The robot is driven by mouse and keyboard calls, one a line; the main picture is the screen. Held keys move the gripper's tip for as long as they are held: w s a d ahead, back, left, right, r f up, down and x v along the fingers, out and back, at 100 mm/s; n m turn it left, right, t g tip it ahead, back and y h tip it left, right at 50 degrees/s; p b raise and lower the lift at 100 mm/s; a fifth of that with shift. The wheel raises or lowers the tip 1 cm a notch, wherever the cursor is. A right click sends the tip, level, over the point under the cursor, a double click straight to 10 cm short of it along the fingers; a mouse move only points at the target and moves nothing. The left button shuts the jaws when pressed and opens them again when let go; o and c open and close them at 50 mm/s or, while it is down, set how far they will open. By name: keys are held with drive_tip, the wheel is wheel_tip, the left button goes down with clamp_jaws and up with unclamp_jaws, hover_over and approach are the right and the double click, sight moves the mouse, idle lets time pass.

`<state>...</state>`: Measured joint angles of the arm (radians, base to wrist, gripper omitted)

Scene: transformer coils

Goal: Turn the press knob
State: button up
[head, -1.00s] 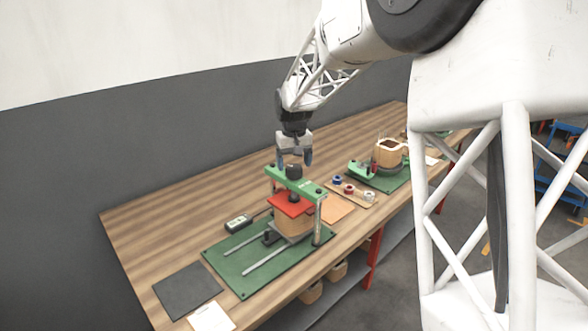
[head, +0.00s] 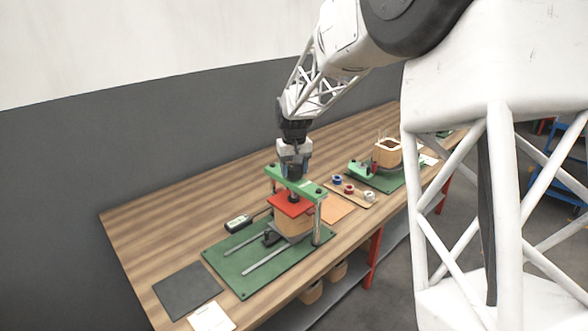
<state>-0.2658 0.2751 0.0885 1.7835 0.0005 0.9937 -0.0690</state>
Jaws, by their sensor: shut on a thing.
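The press has a green crossbar (head: 300,185) on grey posts above a green base plate (head: 234,262). A red pressing plate (head: 290,205) sits under the crossbar, on top of a tan coil block (head: 293,222). My gripper (head: 294,170) points down over the middle of the crossbar. It is shut on the dark press knob (head: 294,172), which is mostly hidden between the fingers.
A tray with several coloured spools (head: 349,188) and a second green fixture with a wooden coil form (head: 387,153) stand to the right. A dark mat (head: 186,290) and a white sheet (head: 211,317) lie in front.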

sight(294, 167)
drive_tip(key=shift+m, duration=1.1)
drive_tip(key=o, duration=0.9)
drive_tip(key=shift+r, duration=0.15)
drive_tip(key=shift+r, duration=3.8)
